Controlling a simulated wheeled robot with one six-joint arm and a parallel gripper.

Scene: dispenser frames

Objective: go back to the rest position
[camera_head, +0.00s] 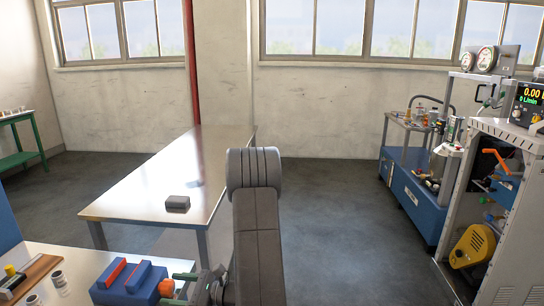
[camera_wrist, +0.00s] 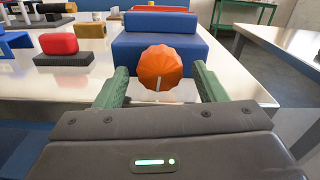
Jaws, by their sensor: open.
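My gripper (camera_wrist: 162,76) is open, with its two green fingers on either side of an orange ribbed knob (camera_wrist: 160,67) in the wrist view. The knob is on the front of a blue block (camera_wrist: 130,50). I cannot tell whether the fingers touch the knob. In the head view the orange knob (camera_head: 167,288) and the blue block (camera_head: 112,294) with red parts on top are at the bottom left. My gripper (camera_head: 180,288) is beside the knob there, partly cut off by the frame's lower edge.
A long metal table (camera_head: 160,180) bears a small dark box (camera_head: 177,203). A blue cart (camera_head: 415,200) and a machine cabinet (camera_head: 515,190) with gauges stand at right. Dark floor (camera_head: 340,230) is free between. In the wrist view, a red-and-black piece (camera_wrist: 60,44) is left of the block.

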